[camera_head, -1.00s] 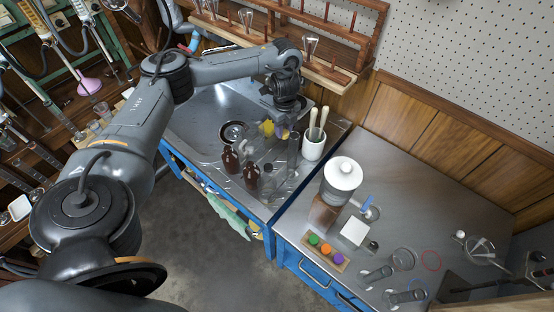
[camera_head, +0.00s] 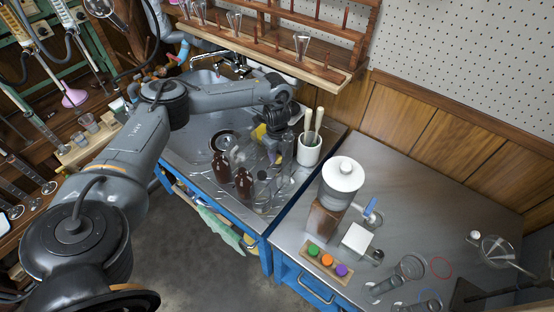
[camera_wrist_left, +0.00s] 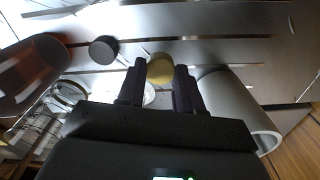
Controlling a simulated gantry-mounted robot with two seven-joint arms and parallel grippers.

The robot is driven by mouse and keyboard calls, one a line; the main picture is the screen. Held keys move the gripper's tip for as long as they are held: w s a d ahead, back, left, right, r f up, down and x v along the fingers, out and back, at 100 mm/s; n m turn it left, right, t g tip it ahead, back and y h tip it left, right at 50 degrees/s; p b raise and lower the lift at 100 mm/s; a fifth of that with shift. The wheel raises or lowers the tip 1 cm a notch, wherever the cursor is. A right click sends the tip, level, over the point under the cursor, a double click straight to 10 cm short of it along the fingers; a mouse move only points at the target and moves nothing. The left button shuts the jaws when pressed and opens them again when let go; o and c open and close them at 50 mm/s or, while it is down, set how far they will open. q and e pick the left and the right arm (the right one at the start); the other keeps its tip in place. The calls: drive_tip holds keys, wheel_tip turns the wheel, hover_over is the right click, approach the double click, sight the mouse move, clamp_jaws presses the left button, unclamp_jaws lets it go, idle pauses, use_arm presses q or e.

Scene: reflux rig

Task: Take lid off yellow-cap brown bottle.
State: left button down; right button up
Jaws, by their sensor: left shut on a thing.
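My left gripper (camera_head: 274,148) is at the back of the bottle cluster on the metal counter, beside the utensil pot. In the left wrist view its two fingers (camera_wrist_left: 160,83) are shut on a round yellow cap (camera_wrist_left: 160,67). The bottle under this cap is hidden, so I cannot tell whether the cap is still seated on it. A yellow patch (camera_head: 258,132) shows behind the glassware in the head view; I cannot tell what it is. Two brown bottles (camera_head: 221,167) (camera_head: 243,183) stand in front of the gripper. My right gripper is not in view.
A white pot (camera_head: 309,150) with utensils stands close right of the gripper; it also shows in the wrist view (camera_wrist_left: 238,108). Clear glassware (camera_head: 262,188) crowds the front. The wooden rack (camera_head: 270,45) is behind.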

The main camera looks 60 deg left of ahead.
use_arm(q)
drive_tip(key=shift+f+b, duration=0.3)
drive_tip(key=shift+f, duration=1.1)
drive_tip(key=shift+f, duration=0.1)
drive_tip(key=c, duration=0.8)
unclamp_jaws()
drive_tip(key=shift+o, duration=0.2)
